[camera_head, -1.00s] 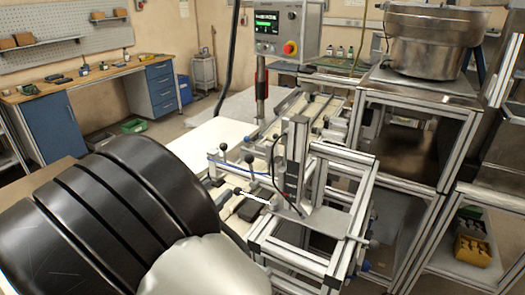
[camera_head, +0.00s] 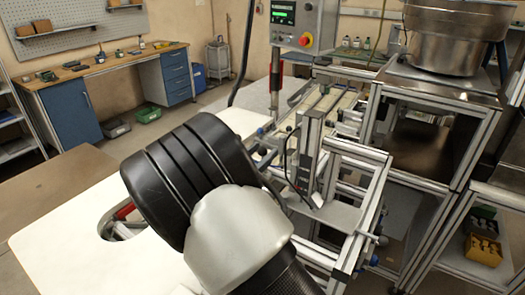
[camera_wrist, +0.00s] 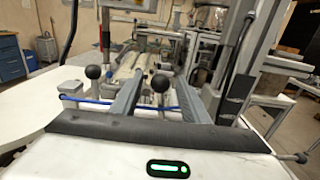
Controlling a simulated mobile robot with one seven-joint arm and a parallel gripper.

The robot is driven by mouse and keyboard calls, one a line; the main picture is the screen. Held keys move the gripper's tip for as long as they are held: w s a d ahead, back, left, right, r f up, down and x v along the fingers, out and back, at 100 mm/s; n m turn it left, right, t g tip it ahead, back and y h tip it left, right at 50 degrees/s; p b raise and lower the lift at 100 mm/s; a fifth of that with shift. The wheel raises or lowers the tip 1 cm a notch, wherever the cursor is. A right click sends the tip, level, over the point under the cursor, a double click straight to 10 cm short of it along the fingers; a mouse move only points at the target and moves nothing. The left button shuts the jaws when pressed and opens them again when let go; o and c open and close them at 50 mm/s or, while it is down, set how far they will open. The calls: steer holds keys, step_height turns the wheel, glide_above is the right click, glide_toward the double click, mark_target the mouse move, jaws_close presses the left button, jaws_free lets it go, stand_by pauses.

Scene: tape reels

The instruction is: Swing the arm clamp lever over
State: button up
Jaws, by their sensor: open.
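In the wrist view, two upright levers with black ball knobs stand on the fixture ahead. The left ball-knob lever (camera_wrist: 95,72) is outside my left finger. The right ball-knob lever (camera_wrist: 160,84) appears between my two fingers, apart from both; its lower part is hard to make out. I cannot tell which one is the arm clamp lever. My gripper (camera_wrist: 161,79) is open and empty, its grey fingers pointing toward the fixture.
An aluminium-profile frame (camera_head: 345,155) and a vertical post (camera_head: 308,145) stand close at right. A control panel (camera_head: 292,20) hangs above. A steel bowl (camera_head: 455,38) sits on the stand at right. The white tabletop (camera_head: 60,245) at left is mostly clear.

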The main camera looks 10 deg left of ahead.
steer(key=shift+w+d, duration=0.15)
steer(key=shift+w, duration=0.25)
steer(key=shift+c, duration=0.5)
jaws_close()
